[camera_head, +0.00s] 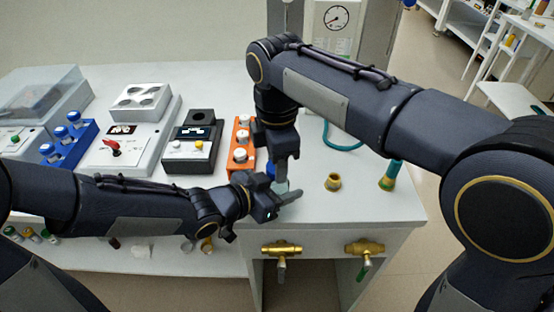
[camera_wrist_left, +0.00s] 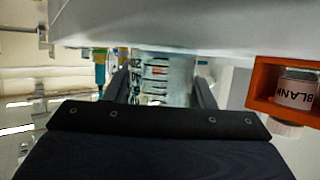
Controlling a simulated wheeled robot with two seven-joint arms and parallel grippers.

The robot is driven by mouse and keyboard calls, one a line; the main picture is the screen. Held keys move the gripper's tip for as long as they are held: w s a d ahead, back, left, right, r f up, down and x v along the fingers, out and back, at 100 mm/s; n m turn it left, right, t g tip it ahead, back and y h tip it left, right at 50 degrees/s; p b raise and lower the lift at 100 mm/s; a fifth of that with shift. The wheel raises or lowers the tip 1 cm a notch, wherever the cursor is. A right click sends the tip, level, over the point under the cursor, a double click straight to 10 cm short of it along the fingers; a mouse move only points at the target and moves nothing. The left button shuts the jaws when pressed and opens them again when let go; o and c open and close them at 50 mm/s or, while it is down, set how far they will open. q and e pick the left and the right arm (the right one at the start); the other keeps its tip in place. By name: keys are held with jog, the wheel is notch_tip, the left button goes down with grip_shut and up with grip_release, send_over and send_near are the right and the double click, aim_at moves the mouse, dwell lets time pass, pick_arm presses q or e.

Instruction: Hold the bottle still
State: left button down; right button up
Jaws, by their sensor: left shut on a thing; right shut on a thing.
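A clear bottle (camera_head: 281,187) with a blue cap (camera_head: 270,170) stands at the front of the bench, largely hidden by my grippers. In the left wrist view its clear body with printed graduation marks (camera_wrist_left: 160,72) sits between two dark fingers. My left gripper (camera_head: 285,198) is shut on the bottle's body from the left. My right gripper (camera_head: 281,172) points down from above and is shut at the top of the bottle, on the cap as far as I can see. The exact contact there is hidden.
An orange rack (camera_head: 240,150) of white-capped bottles stands close left of the bottle; it also shows in the left wrist view (camera_wrist_left: 262,82). A black-and-grey device (camera_head: 190,150) is further left. A brass fitting (camera_head: 333,182) stands right. Brass valves (camera_head: 282,248) project from the bench front.

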jog(key=o, duration=1.1)
jog(key=shift+r, duration=2.25)
jog(key=shift+c, duration=0.4)
jog(key=r+n, duration=0.1)
jog(key=n, duration=0.1)
jog(key=shift+r+n, duration=0.3)
jog(key=r+n, duration=0.1)
jog(key=n, duration=0.2)
jog(key=shift+r, duration=0.4)
